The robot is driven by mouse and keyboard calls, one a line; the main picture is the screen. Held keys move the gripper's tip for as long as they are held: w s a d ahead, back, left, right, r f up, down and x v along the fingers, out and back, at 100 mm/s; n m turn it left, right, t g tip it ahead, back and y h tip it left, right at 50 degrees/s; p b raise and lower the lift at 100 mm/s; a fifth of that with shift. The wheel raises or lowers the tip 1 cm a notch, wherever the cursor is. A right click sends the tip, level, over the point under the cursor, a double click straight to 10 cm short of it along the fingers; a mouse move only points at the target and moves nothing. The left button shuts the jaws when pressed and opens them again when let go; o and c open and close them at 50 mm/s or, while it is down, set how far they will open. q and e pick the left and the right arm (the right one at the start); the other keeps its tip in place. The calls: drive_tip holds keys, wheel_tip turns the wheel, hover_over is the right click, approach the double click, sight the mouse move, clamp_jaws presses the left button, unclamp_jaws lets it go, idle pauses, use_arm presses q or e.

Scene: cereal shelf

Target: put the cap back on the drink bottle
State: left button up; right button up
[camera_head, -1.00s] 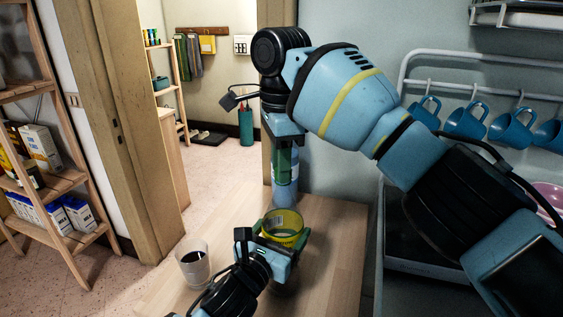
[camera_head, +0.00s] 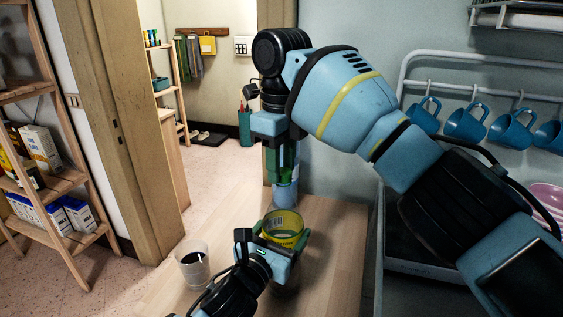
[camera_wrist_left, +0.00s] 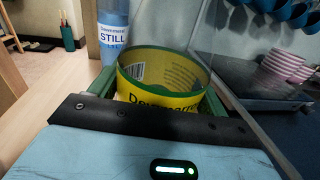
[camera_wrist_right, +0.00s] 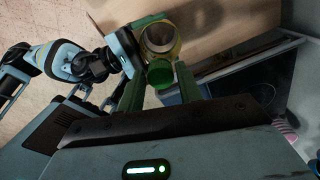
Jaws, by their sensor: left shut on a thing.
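My left gripper (camera_head: 277,251) is shut on a yellow, green-rimmed cylinder (camera_head: 283,224) above the wooden table. It also shows in the left wrist view (camera_wrist_left: 165,82), with printed writing and a barcode. A blue bottle (camera_head: 284,193) with a "STILL" label, also in the left wrist view (camera_wrist_left: 113,38), stands farther back; its top is hidden or out of frame. My right gripper (camera_head: 280,172) points down and overlaps this bottle in the head view. A round green thing (camera_wrist_right: 159,74), perhaps the cap, shows between its fingers in the right wrist view. Whether they grip it is unclear.
Blue mugs (camera_head: 465,122) hang from a rack at the right, above a dark recessed surface. A shelf with boxes (camera_head: 40,150) stands at the left.

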drive_tip(key=shift+o, duration=1.3)
drive_tip(key=shift+r, duration=2.25)
drive_tip(key=shift+c, duration=0.2)
